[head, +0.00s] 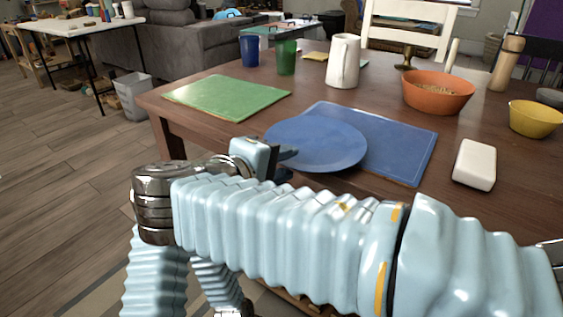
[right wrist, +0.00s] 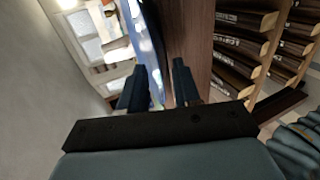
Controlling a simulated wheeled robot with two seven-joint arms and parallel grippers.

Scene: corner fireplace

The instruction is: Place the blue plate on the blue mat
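The blue plate (head: 316,143) lies over the near left part of the blue mat (head: 402,150), its left part reaching past the mat toward the table's near edge. My right gripper (head: 286,163) is at the plate's near left rim, partly hidden by my arm. In the right wrist view my right gripper (right wrist: 158,88) has its fingers apart, with a thin blue edge (right wrist: 156,92) between them and a gap beside one finger. Whether that edge is plate or mat is hard to tell. My left gripper is not in view.
A green mat (head: 227,97) lies to the left. Blue and green cups (head: 286,57), a white pitcher (head: 343,62), an orange bowl (head: 437,92), a yellow bowl (head: 534,118) and a white block (head: 474,164) stand around the table (head: 210,130). My right arm covers the near edge.

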